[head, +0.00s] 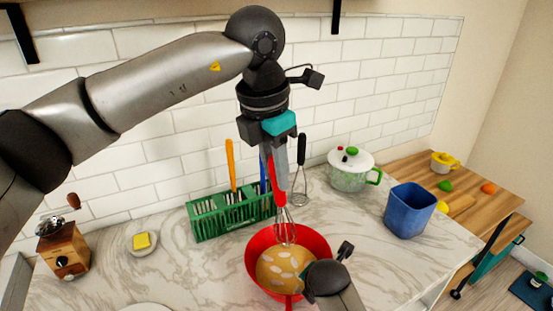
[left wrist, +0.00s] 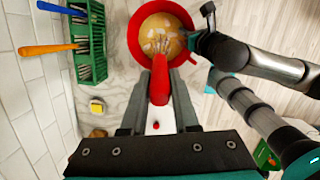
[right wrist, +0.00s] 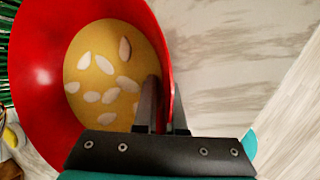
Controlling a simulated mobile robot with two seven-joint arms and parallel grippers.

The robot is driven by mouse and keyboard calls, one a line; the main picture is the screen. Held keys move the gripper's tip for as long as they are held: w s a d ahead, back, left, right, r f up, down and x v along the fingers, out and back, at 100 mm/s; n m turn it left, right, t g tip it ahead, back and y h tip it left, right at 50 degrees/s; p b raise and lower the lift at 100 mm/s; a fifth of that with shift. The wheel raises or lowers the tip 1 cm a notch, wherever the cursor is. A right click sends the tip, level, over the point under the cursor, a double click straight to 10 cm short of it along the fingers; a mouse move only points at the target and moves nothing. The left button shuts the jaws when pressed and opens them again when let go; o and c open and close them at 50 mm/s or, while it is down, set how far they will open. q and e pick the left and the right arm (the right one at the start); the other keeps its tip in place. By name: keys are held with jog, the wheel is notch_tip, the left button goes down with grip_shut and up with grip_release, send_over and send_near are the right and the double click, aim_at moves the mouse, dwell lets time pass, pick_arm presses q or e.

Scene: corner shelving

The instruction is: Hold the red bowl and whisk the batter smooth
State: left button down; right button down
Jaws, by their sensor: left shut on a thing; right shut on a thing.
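The red bowl (head: 257,245) stands on the marble counter and holds yellow-brown batter (head: 273,270) with several white lumps. My left gripper (head: 277,178) is shut on the red handle of a wire whisk (head: 286,232), which hangs wires-down over the bowl. I cannot tell whether the wires touch the batter. The whisk handle (left wrist: 160,82) also shows between the fingers in the left wrist view. My right gripper (right wrist: 163,100) is shut on the bowl's rim, with one finger inside and one outside; the bowl wall (right wrist: 35,75) fills the left of that view.
A green rack (head: 215,220) with utensils stands behind the bowl, and another black-handled whisk (head: 301,170) is by the wall. A white-green pot (head: 350,172) and blue container (head: 409,210) stand to the right. A grinder (head: 65,250) and butter dish (head: 142,243) are left.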

aim_at(279, 223)
pick_arm(q)
jog(key=shift+s+a+x, duration=0.15)
jog(key=shift+s+x, duration=0.05)
jog(key=shift+x, duration=1.8)
jog(key=shift+s+a+x, duration=0.15)
jog(key=shift+s+x, duration=0.05)
jog(key=shift+x, duration=1.75)
jog(key=shift+s+a+x, duration=0.1)
jog(key=shift+s+x, duration=0.1)
jog(key=shift+x, duration=1.8)
jog(key=shift+f, duration=0.15)
